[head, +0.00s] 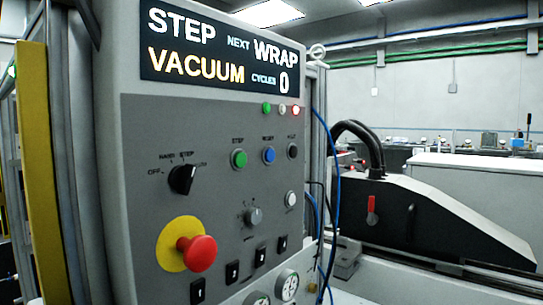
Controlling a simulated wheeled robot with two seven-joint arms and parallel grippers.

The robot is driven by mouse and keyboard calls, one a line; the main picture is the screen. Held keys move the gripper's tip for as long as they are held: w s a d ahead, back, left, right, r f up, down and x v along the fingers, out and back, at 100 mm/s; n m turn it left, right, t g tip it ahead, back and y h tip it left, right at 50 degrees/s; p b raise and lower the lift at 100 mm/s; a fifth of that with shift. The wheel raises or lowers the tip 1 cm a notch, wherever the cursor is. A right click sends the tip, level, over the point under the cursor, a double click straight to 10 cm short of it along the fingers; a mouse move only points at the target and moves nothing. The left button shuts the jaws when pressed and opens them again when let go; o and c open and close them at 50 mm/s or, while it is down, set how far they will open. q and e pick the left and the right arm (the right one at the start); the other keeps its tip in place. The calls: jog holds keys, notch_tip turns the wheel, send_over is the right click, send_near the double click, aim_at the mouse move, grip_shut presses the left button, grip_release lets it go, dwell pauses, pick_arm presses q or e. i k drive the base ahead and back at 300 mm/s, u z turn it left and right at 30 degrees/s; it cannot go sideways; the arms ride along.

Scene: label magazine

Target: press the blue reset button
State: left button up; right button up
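The blue reset button (269,155) sits on the upper right of the grey control panel (140,135), under a small label that reads like RESET. A green button (239,159) labelled STEP is just to its left, and a black button (292,151) is just to its right. The display (222,50) above reads STEP, NEXT WRAP, VACUUM, CYCLES 0. Below it a red indicator lamp (296,110) is lit beside a green lamp (266,108) and a pale one. Neither of my grippers shows in the head view.
A red emergency-stop knob (200,252) on a yellow base sticks out at the lower left of the panel. A black rotary selector (182,179) is above it. A yellow post (38,160) stands left. Blue hoses (331,190) and a black machine (430,222) are right.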

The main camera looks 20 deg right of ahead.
aim_at(270, 154)
jog(key=k, duration=0.5)
jog(key=z, duration=2.2)
jog(key=i, duration=1.45)
jog(key=u, duration=3.1)
